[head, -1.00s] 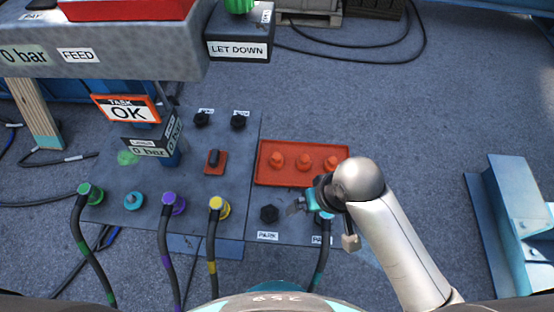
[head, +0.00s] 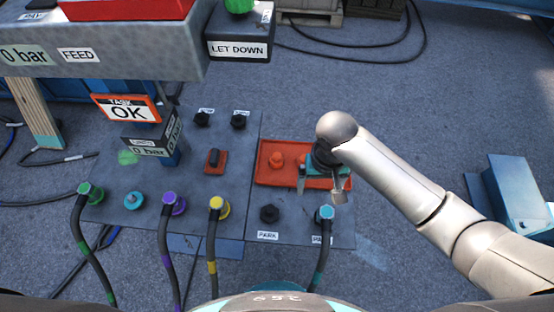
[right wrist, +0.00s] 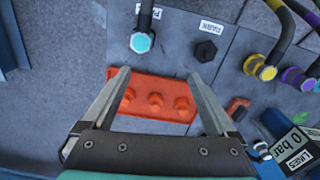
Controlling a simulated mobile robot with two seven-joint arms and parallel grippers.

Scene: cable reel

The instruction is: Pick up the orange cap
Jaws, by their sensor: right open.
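Several orange-red caps stand in an orange tray (head: 262,178) on the grey panel. The left cap (head: 277,160) shows clearly in the head view, and my right gripper partly or fully covers the others. The right wrist view shows three caps in a row: one near the left finger (right wrist: 128,95), a middle one (right wrist: 155,101) and one near the right finger (right wrist: 182,106). My right gripper (head: 320,193) is open and empty over the right part of the tray. Its spread fingers also show in the right wrist view (right wrist: 159,74), with the row between them. My left gripper is not in view.
A teal-ended cable connector (head: 325,213) and a black knob (head: 269,213) sit in front of the tray. Yellow (head: 216,204), purple (head: 173,203) and green (head: 90,192) connectors stand to the left. The LET DOWN box (head: 239,48) overhangs behind.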

